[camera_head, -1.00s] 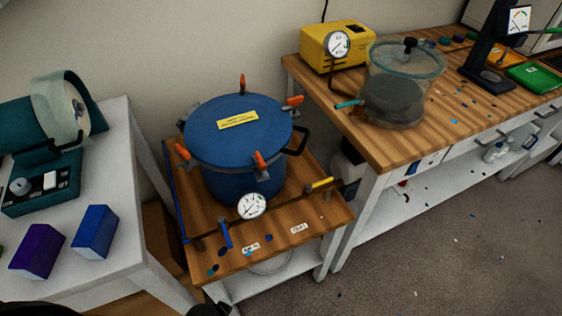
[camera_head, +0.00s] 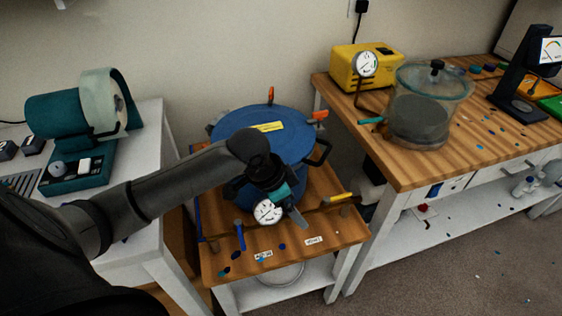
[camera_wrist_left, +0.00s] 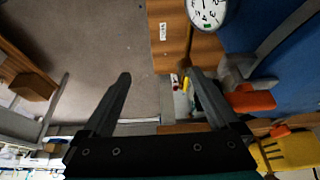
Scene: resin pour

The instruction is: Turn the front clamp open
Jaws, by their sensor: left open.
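The blue pressure pot (camera_head: 300,150) stands on a small wooden cart, with its lid on and a yellow label on top. Orange clamp handles show at the lid's back (camera_head: 270,95) and right (camera_head: 318,116); my left arm hides the front and left ones in the head view. My left gripper (camera_head: 298,214) is in front of the pot, close to its pressure gauge (camera_head: 267,212). In the left wrist view, the open, empty fingers (camera_wrist_left: 160,80) have an orange clamp handle (camera_wrist_left: 250,98), apparently the front clamp, just right of the right finger. Contact cannot be told. My right gripper is out of view.
The cart top (camera_head: 230,265) holds a blue tool and a yellow-handled tool (camera_head: 337,198). A yellow pump (camera_head: 360,68) and a clear chamber (camera_head: 425,105) stand on the right bench. A teal machine (camera_head: 80,120) stands on the white table at left.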

